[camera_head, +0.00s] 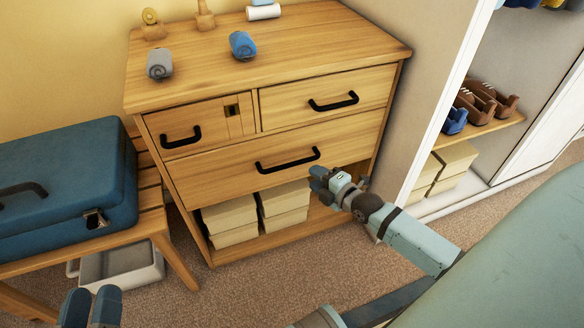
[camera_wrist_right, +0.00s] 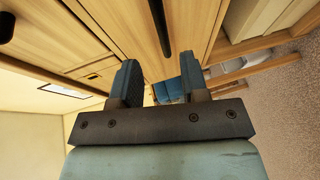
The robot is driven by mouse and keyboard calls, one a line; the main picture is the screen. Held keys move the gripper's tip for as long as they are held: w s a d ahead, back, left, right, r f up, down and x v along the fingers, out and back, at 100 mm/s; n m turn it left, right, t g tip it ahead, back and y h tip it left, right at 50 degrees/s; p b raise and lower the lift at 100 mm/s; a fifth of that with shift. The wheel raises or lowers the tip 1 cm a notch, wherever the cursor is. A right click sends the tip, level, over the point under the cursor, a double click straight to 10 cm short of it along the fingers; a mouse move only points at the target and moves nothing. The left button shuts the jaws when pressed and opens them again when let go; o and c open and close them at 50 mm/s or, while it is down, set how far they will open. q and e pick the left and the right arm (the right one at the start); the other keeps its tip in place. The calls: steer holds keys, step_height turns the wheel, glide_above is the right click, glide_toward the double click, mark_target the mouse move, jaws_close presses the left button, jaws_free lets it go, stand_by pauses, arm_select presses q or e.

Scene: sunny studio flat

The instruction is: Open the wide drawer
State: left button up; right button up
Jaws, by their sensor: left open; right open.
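The wide drawer (camera_head: 235,173) is the full-width wooden front below two smaller drawers; it looks shut. Its black bar handle (camera_head: 287,161) runs across the middle. My right gripper (camera_head: 318,180) is open and empty, just in front of the drawer and below the handle's right end. In the right wrist view my right gripper (camera_wrist_right: 160,62) has its fingers spread, and the dark handle (camera_wrist_right: 161,27) lies ahead between them in the picture, apart from both fingers. My left gripper (camera_head: 91,308) is open at the lower left, far from the drawer.
The dresser top (camera_head: 305,50) holds rolled cloths (camera_head: 243,45) and small wooden items. A blue suitcase (camera_head: 65,180) lies on a slatted bench at left. An open wardrobe (camera_head: 500,90) stands right.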

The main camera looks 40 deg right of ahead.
mark_target(293, 163)
arm_select(q)
steer(key=f+g+b, duration=0.1)
steer(key=f, duration=0.1)
steer(key=f+g+b, duration=0.1)
steer(key=f, duration=0.2)
steer(key=shift+w+d+b, duration=0.1)
steer(key=shift+d+b, duration=0.1)
steer(key=shift+b, duration=0.2)
arm_select(e)
steer(key=x, duration=1)
steer(key=shift+f, duration=0.1)
steer(key=shift+c, duration=0.2)
jaws_close()
